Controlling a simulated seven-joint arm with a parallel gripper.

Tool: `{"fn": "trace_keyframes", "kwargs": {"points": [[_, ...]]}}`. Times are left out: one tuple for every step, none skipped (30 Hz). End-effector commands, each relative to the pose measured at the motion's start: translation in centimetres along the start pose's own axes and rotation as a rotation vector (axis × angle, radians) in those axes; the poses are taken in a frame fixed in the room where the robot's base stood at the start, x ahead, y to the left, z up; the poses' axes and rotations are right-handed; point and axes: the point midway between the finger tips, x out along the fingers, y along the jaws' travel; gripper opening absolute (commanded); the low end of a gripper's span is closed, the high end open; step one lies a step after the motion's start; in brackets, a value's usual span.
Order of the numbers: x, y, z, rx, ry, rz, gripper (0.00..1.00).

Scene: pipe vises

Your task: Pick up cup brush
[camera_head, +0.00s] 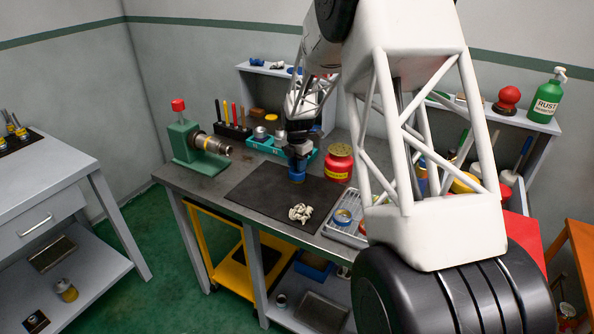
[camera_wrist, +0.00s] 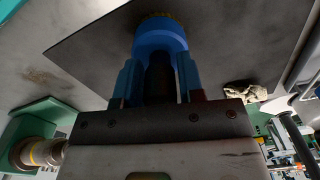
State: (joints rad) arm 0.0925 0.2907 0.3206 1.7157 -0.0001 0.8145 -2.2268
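The cup brush (camera_wrist: 160,38) is a blue cup with a brassy bristle rim and a dark shank. In the head view the blue cup (camera_head: 297,174) is at the dark mat, directly under my gripper. My gripper (camera_wrist: 158,72) points down over it, with a blue finger on each side of the dark shank. The fingertips reach the cup's near edge. I cannot tell whether the fingers press on the brush or whether it is clear of the mat.
A crumpled pale rag (camera_head: 300,213) lies on the mat (camera_head: 252,190). A red tin (camera_head: 339,163) stands right of the gripper, and a teal tray (camera_head: 264,145) is behind it. A green vise (camera_head: 190,146) is at the left. A grey wire tray (camera_head: 340,230) sits at the right.

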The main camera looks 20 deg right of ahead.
Motion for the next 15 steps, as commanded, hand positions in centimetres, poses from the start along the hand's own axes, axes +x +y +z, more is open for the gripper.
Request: {"fn": "trace_keyframes", "kwargs": {"points": [[0.0, 0.0, 0.0, 0.0, 0.0, 0.0, 0.27], [0.0, 0.0, 0.0, 0.0, 0.0, 0.0, 0.23], [0.0, 0.0, 0.0, 0.0, 0.0, 0.0, 0.17], [0.0, 0.0, 0.0, 0.0, 0.0, 0.0, 0.12], [0.0, 0.0, 0.0, 0.0, 0.0, 0.0, 0.08], [-0.01, 0.0, 0.0, 0.0, 0.0, 0.0, 0.07], [-0.01, 0.0, 0.0, 0.0, 0.0, 0.0, 0.07], [-0.01, 0.0, 0.0, 0.0, 0.0, 0.0, 0.07], [-0.01, 0.0, 0.0, 0.0, 0.0, 0.0, 0.07], [-0.02, 0.0, 0.01, 0.0, 0.0, 0.0, 0.07], [-0.03, 0.0, 0.01, 0.0, 0.0, 0.0, 0.07], [-0.05, 0.0, 0.01, 0.0, 0.0, 0.0, 0.07], [-0.1, 0.01, 0.01, 0.0, 0.0, 0.0, 0.07], [-0.16, 0.01, 0.01, 0.0, 0.0, 0.0, 0.07], [-0.28, 0.02, 0.01, 0.0, 0.0, 0.0, 0.07]]}}
